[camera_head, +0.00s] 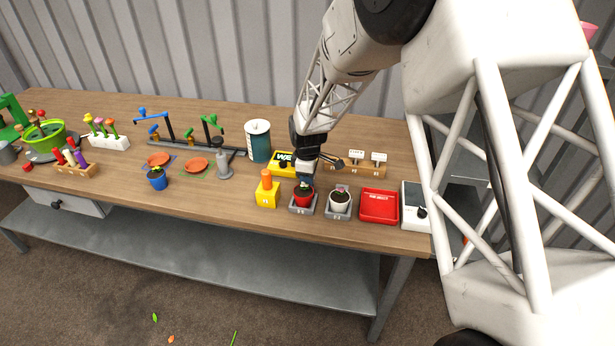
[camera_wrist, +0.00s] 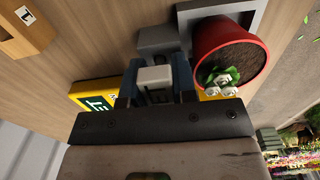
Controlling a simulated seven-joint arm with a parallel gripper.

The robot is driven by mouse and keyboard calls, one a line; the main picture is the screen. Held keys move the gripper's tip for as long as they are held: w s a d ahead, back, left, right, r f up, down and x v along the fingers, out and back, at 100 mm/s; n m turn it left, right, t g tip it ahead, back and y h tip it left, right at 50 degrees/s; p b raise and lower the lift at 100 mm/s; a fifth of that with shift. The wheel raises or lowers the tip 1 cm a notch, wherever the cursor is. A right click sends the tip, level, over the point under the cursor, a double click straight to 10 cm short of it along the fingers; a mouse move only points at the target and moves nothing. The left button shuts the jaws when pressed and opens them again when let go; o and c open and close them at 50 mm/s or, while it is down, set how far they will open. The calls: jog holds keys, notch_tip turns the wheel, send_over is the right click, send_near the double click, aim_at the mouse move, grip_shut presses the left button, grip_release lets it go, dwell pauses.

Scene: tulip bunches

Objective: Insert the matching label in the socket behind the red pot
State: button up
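The red pot (camera_head: 304,200) sits on a grey stand at the front right of the table. In the wrist view the red pot (camera_wrist: 203,43) is right of the fingers, with dark soil and small white flowers. My gripper (camera_head: 305,182) is low, right behind the pot. In the wrist view my gripper (camera_wrist: 155,85) is shut on a small white label (camera_wrist: 154,75) with dark letters, only partly readable. A grey socket block (camera_wrist: 158,39) shows just beyond the label, beside the pot. I cannot tell whether the label touches the socket.
A white pot (camera_head: 340,203) and a red tray (camera_head: 379,206) stand to the right. A yellow box with letters (camera_head: 283,166) is close behind the gripper, left of it. A wooden rack (camera_head: 365,170) holds two white labels. A yellow block (camera_head: 266,197) stands left of the pot.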

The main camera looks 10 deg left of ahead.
jog(key=o, duration=0.5)
jog(key=shift+r, duration=0.1)
jog(key=shift+r, duration=3.85)
